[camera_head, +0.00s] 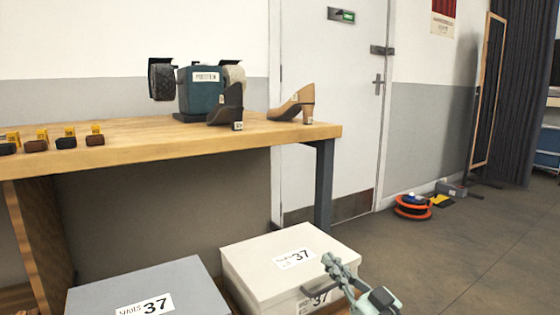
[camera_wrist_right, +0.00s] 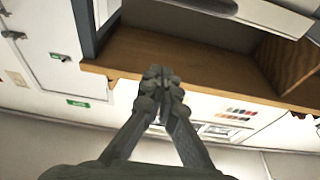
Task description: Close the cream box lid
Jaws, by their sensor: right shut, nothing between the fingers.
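The cream box (camera_head: 246,275) stands low at the bottom centre of the head view, right of a grey box. Its lid (camera_head: 258,247) bears a "37" label and looks flat over the top; whether it sits fully down I cannot tell. A second "37" label shows partly on the front. My right gripper (camera_head: 334,266) is at the lid's front right edge and hides part of it; contact is unclear. In the right wrist view, the fingers (camera_wrist_right: 160,78) are shut together and empty. My left gripper is not in view.
The grey box (camera_head: 140,285) stands close on the left. An orange reel (camera_head: 412,207) lies on the floor at right; floor between is open.

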